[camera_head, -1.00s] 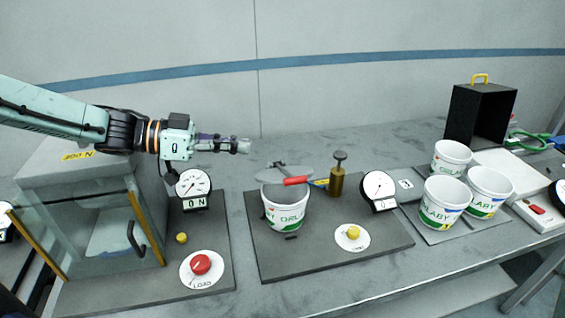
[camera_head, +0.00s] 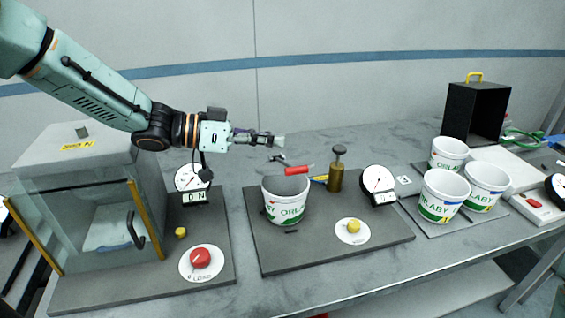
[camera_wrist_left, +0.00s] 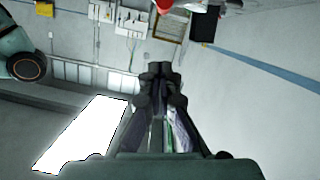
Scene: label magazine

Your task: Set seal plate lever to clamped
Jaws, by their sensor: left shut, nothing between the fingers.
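A lever with a red handle (camera_head: 297,170) sits just above the rim of a white bucket (camera_head: 286,203) at the middle station. It is probably the seal plate lever; its handle points right, and its grey part behind is small and hard to make out. I cannot tell its setting. My left gripper (camera_head: 279,140) is shut and empty, in the air above and behind the bucket, apart from the lever. In the left wrist view its closed fingers (camera_wrist_left: 161,75) point at wall and room, with no lever recognisable there. My right gripper is not in view.
The middle base plate (camera_head: 330,246) also carries a brass post (camera_head: 336,172), a dial gauge (camera_head: 377,180) and a yellow knob (camera_head: 353,226). A glass-fronted box (camera_head: 105,212) stands left with a red knob (camera_head: 200,258). Several white buckets and a black box (camera_head: 477,113) are at right.

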